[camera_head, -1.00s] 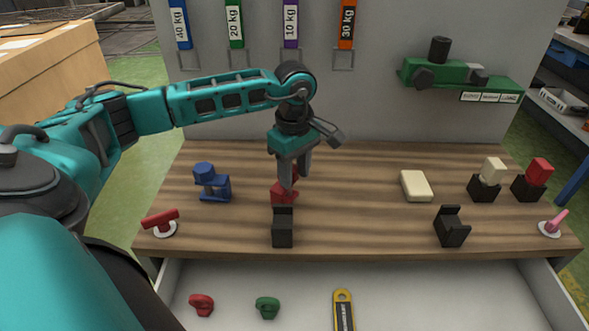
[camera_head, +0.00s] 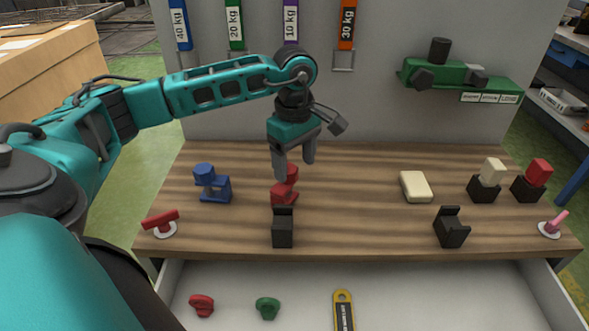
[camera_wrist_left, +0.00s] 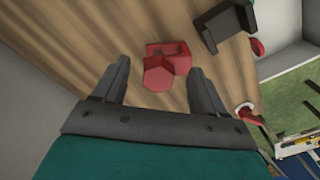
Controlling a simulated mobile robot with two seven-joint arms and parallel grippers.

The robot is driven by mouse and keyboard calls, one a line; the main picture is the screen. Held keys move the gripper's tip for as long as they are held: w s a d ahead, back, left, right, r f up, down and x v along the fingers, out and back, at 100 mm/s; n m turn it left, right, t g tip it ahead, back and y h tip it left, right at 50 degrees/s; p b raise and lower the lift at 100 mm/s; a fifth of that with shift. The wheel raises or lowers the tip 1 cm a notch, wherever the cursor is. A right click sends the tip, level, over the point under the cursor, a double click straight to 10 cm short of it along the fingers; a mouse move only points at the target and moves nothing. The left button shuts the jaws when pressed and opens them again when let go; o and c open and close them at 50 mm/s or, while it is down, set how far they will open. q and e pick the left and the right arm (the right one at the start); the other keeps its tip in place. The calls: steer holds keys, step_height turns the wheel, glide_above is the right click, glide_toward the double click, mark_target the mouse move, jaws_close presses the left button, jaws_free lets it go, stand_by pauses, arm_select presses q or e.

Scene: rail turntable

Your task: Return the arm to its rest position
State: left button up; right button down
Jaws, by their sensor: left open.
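My left arm comes in from the left in the head view. Its gripper (camera_head: 294,168) is open and empty, pointing down above the wooden worktop (camera_head: 350,190). A red block piece (camera_head: 284,194) stands on the worktop just below the fingers, apart from them. The left wrist view shows the same red piece (camera_wrist_left: 166,64) on the wood beyond the two spread fingers (camera_wrist_left: 158,92). A black holder (camera_head: 283,229) stands in front of the red piece; it also shows in the wrist view (camera_wrist_left: 223,24). My right gripper is not in view.
A blue piece (camera_head: 212,184) and a red lever (camera_head: 161,221) stand on the left. A cream block (camera_head: 416,186), black holder (camera_head: 451,227) and pink lever (camera_head: 553,224) are on the right. A green fixture (camera_head: 455,78) is on the back wall. An open drawer (camera_head: 400,290) lies in front.

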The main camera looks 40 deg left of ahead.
arm_select(q)
step_height(320, 180, up, 10)
steer(key=shift+p, duration=0.35)
steer(key=shift+s, duration=0.1)
